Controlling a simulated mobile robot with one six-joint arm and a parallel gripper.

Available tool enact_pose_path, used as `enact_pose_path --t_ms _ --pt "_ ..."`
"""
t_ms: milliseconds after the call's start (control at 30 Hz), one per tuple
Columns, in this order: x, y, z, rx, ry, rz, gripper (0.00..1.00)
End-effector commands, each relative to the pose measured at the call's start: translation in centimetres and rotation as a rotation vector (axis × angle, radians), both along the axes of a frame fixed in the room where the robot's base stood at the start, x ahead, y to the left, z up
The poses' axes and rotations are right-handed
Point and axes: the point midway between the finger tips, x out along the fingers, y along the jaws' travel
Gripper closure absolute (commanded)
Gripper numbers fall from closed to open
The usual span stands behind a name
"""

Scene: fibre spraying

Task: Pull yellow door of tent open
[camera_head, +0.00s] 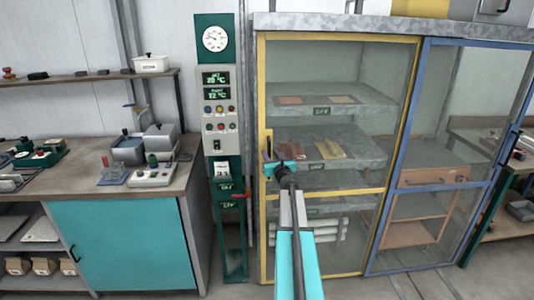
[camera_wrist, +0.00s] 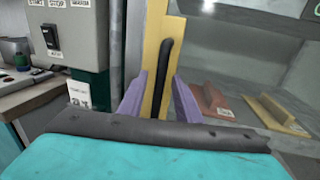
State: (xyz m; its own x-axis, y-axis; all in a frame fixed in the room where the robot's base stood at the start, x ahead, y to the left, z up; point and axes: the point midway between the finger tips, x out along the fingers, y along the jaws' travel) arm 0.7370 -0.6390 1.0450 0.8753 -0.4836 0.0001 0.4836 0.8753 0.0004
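The yellow door (camera_head: 262,90) is a yellow-framed glass panel on the left of the grey cabinet, and it looks shut. Its upright black handle sits on the left part of the frame. In the wrist view the handle (camera_wrist: 165,62) stands in front of the yellow frame (camera_wrist: 153,50). My gripper (camera_head: 270,155) is at the handle's height at the door's left edge. In the wrist view my gripper's purple fingers (camera_wrist: 160,95) are apart, one on each side of the handle, with gaps visible. The handle's lower end is hidden behind my gripper's body.
A blue-framed glass door (camera_head: 398,170) adjoins on the right. A control column (camera_head: 218,110) with a gauge, buttons and a red lever (camera_head: 240,196) stands close on the left. A workbench (camera_head: 120,200) is farther left. Some floor shows in front of the cabinet.

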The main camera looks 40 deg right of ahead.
Motion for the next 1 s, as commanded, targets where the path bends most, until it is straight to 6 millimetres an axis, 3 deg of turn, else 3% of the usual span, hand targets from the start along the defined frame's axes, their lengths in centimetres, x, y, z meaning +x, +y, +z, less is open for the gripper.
enact_pose_path --t_ms 233,667,867,1000 --pt "1.4 -0.9 0.0 0.002 -0.001 0.000 0.69" --pt "1.7 -1.0 0.0 0.001 0.000 0.000 0.69" --pt "1.7 -1.0 0.0 0.001 0.000 0.000 1.00" --pt "1.7 -1.0 0.0 0.001 0.000 0.000 1.00"
